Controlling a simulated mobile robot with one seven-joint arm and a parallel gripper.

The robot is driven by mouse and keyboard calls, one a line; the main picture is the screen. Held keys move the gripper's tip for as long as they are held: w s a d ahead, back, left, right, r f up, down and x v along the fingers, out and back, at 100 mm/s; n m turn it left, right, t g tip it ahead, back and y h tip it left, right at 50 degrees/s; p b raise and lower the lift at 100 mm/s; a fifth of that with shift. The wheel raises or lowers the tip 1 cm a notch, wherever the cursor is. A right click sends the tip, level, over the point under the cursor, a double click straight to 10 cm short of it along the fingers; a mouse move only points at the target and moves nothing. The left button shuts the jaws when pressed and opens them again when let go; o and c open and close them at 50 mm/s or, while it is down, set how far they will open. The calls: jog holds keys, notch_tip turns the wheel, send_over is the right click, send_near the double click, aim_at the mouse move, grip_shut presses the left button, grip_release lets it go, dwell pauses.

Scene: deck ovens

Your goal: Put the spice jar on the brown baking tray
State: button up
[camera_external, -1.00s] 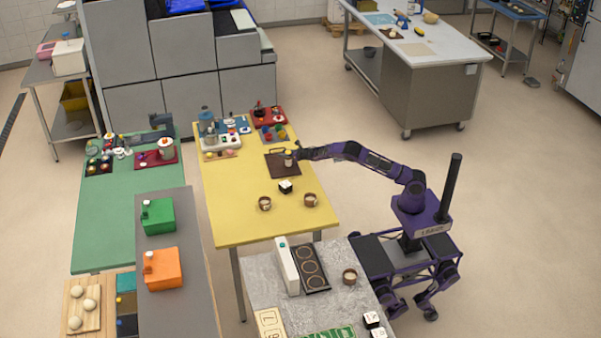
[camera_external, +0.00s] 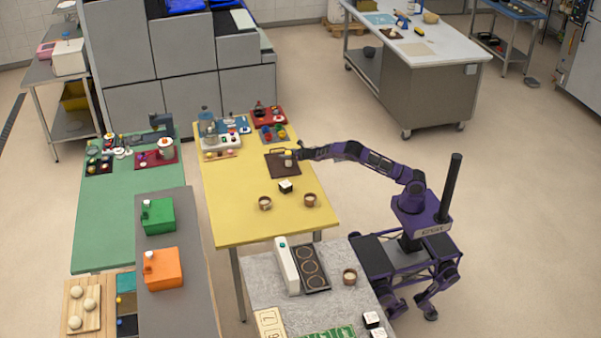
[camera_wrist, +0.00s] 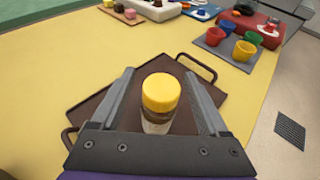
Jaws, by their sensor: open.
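The spice jar (camera_wrist: 160,102) has a yellow lid and a clear body with brown contents. It stands upright over the brown baking tray (camera_wrist: 86,117), between the fingers of my open gripper (camera_wrist: 165,95). In the wrist view a gap shows on each side of the jar. The jar's base is hidden by the gripper's body. In the external view the tray (camera_external: 275,169) lies on the yellow table, with the jar (camera_external: 289,160) at its right part and my gripper (camera_external: 293,154) at the jar.
On the yellow table (camera_external: 232,222), two brown cups (camera_external: 265,203) and a small black-and-white box (camera_external: 286,187) stand nearer the camera. Colored cups on a grey mat (camera_wrist: 223,52) stand beyond the tray in the wrist view. The table left of the tray is clear.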

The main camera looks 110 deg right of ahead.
jog(key=v, duration=1)
jog(key=shift+s+a+r, duration=0.1)
